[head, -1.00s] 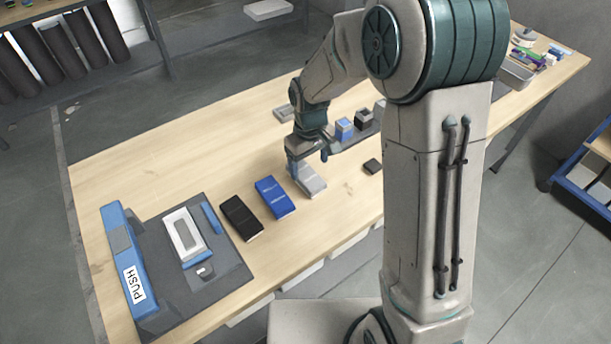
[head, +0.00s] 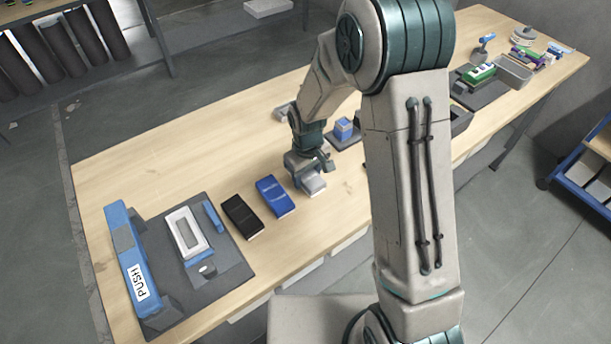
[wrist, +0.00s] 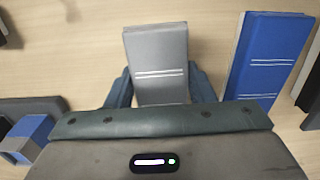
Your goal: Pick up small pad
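A grey pad with two white lines (wrist: 160,65) lies flat on the wooden table, directly under my gripper (wrist: 162,92). In the wrist view my two fingers stand one on each side of it, close to its long edges; I cannot tell if they touch it. In the head view the gripper (head: 310,172) is low over the table and covers most of the grey pad (head: 314,188). A blue pad (head: 275,196) lies to its left, and a black pad (head: 242,216) lies further left. The blue pad also shows at the right of the wrist view (wrist: 268,55).
A blue block (head: 344,128) sits in a dark tray behind the gripper. My arm hides part of the table's right side.

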